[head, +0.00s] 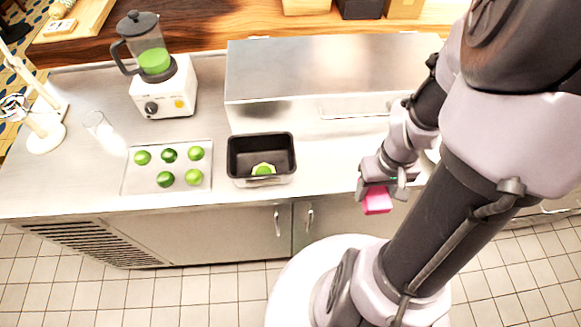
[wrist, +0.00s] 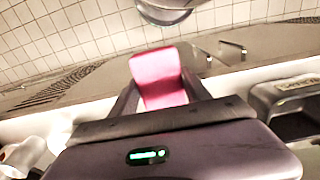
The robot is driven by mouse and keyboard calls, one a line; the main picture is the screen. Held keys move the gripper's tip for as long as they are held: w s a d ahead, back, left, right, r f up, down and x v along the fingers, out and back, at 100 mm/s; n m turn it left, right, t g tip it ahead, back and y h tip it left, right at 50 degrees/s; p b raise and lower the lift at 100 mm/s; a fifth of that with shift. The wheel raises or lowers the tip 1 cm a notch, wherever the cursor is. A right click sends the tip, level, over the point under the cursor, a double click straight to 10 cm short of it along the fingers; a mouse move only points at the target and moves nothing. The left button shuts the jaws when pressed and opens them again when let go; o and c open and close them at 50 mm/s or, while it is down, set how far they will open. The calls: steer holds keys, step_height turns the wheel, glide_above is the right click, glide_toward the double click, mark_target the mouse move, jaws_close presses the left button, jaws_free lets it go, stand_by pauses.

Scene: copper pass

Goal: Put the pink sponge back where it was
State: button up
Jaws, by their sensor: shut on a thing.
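The pink sponge (head: 377,201) is held in my gripper (head: 384,187) in the head view, in front of the steel counter's front edge and to the right of the black bin. In the wrist view the pink sponge (wrist: 158,78) sits between the two dark fingers of my gripper (wrist: 160,95), which are shut on it. The sponge appears clear of the counter. My arm hides the counter's right part in the head view.
The counter (head: 330,177) holds a black bin (head: 260,138) with a lime piece, a tray (head: 208,148) with several limes, a blender (head: 163,85), a glass (head: 98,125) and a white lamp (head: 45,135). A raised steel box (head: 310,75) stands at the back.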

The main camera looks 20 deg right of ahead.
steer(key=b, duration=0.3)
glide_above(324, 169)
steer(key=shift+s+d+f, duration=0.2)
steer(key=shift+s+f, duration=0.2)
steer(key=shift+f, duration=0.4)
steer(key=shift+w+a, duration=0.25)
steer(key=shift+w, duration=0.3)
steer(key=shift+s+f+b, duration=0.1)
steer(key=shift+f+b, duration=0.85)
steer(key=shift+f, duration=1.05)
steer(key=o, duration=1.5)
steer(key=shift+r, duration=0.1)
steer(key=shift+c, duration=0.2)
steer(key=shift+r, duration=0.1)
step_height(324, 169, up, 12)
steer(key=f+p, duration=0.1)
steer(key=p, duration=0.4)
steer(key=s+a+r+m+t+y, duration=0.1)
steer(key=s+a+r+t, duration=0.4)
steer(key=s+a+r, duration=0.6)
steer(key=a+r+y, duration=0.1)
steer(key=a+r, duration=0.2)
steer(key=r, duration=0.1)
steer(key=shift+s+a+r+t, duration=0.2)
steer(key=shift+a+t, duration=0.1)
steer(key=shift+t, duration=0.1)
